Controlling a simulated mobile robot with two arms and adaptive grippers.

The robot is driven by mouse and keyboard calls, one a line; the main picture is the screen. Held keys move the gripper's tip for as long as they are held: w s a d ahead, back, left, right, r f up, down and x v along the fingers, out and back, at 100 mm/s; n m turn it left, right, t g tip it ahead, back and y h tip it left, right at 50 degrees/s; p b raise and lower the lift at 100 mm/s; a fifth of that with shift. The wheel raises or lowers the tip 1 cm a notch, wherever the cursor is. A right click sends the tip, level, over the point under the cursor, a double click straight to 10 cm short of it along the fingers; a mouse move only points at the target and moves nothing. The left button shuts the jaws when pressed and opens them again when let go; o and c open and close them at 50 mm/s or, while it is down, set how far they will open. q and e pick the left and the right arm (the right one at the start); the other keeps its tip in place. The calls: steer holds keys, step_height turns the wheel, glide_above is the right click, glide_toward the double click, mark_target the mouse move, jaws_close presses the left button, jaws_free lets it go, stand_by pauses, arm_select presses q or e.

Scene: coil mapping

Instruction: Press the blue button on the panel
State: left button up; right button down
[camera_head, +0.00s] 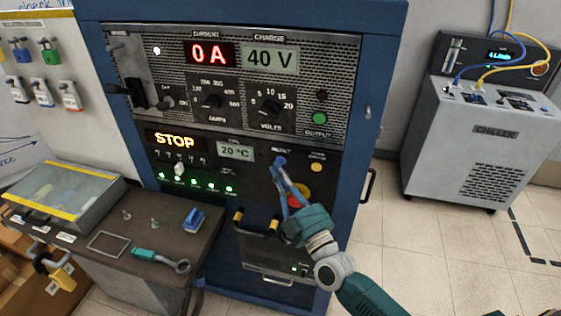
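The panel (330,150) is the black front of a blue cabinet. A small blue button (280,160) sits on its lower part, under a label that seems to read RESET. My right gripper (277,171) reaches up from the lower right, its narrow blue fingers close together and empty. Its tips are just below the button in the picture; I cannot tell whether they touch it. The fingers and wrist partly cover a red round control (298,201). My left gripper is not in view.
A yellow button (317,168) is right of the blue one. Displays show 0 A, 40 V, STOP and 20 °C. Handles (255,224) stick out below. A table (90,262) with tools and a case stands at left, a chiller (470,150) at right. Floor between is clear.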

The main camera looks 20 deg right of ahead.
steer(key=shift+w, duration=0.1)
steer(key=shift+w+d, duration=0.25)
steer(key=shift+w+d, duration=0.2)
steer(key=shift+w, duration=0.1)
stand_by(1.0)
steer(key=shift+s, duration=0.1)
steer(key=shift+s+a+p, duration=0.45)
steer(key=shift+s, duration=0.15)
steer(key=s+a+p, duration=0.1)
steer(key=s, duration=0.1)
steer(key=s+a+p, duration=0.1)
steer(key=s, duration=0.1)
steer(key=shift+a, duration=0.4)
